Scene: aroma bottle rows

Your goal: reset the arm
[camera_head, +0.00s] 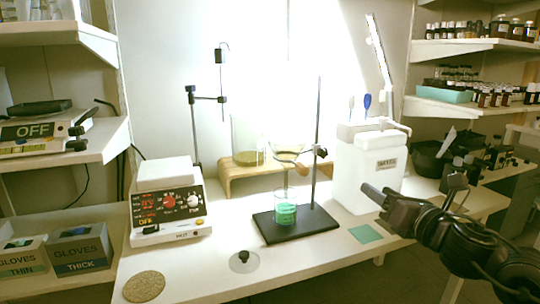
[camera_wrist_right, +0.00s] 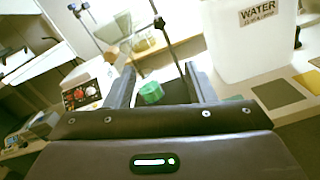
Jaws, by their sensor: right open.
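My right gripper (camera_head: 412,186) is at the right of the head view, in front of the white water container and apart from it. In the right wrist view its two fingers (camera_wrist_right: 159,70) are spread with nothing held between them. A beaker with green liquid (camera_head: 286,212) stands on the black stand base. It shows beyond the gap between the fingers in the wrist view (camera_wrist_right: 151,93). My left gripper is in neither view.
The white water container (camera_head: 370,172) stands at the table's right, near a green square (camera_head: 366,234). A hotplate device (camera_head: 168,207) stands left, a cork mat (camera_head: 144,286) at front left. A thin stand rod (camera_head: 317,140) rises mid-table. Bottle shelves (camera_head: 470,47) line the right.

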